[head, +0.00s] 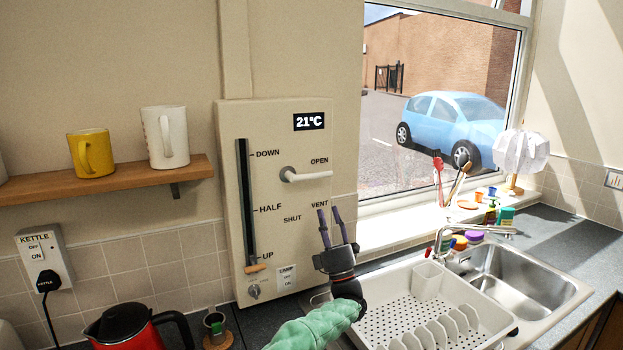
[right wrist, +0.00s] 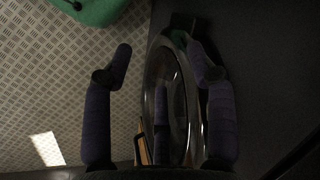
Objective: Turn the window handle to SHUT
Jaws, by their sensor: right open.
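The window handle (head: 308,177) is a pale lever on the cream wall panel (head: 270,130). It lies level, its free end pointing right, just below the word OPEN. The words VENT and SHUT are printed lower on the panel. My left gripper (head: 328,211) is below and to the right of the handle, near the panel's right edge, fingers pointing up. Its fingers stand apart with nothing between them, and it does not touch the handle. My right gripper (right wrist: 157,48) shows only in the right wrist view, open, far from the handle, in front of a shiny round rim.
The panel also has a vertical slider (head: 247,205) and a small lamp switch (head: 286,277). A white dish rack (head: 400,285) and a steel sink (head: 530,275) are at the right. A red kettle (head: 128,328) is at lower left. A wooden shelf (head: 110,182) holds mugs.

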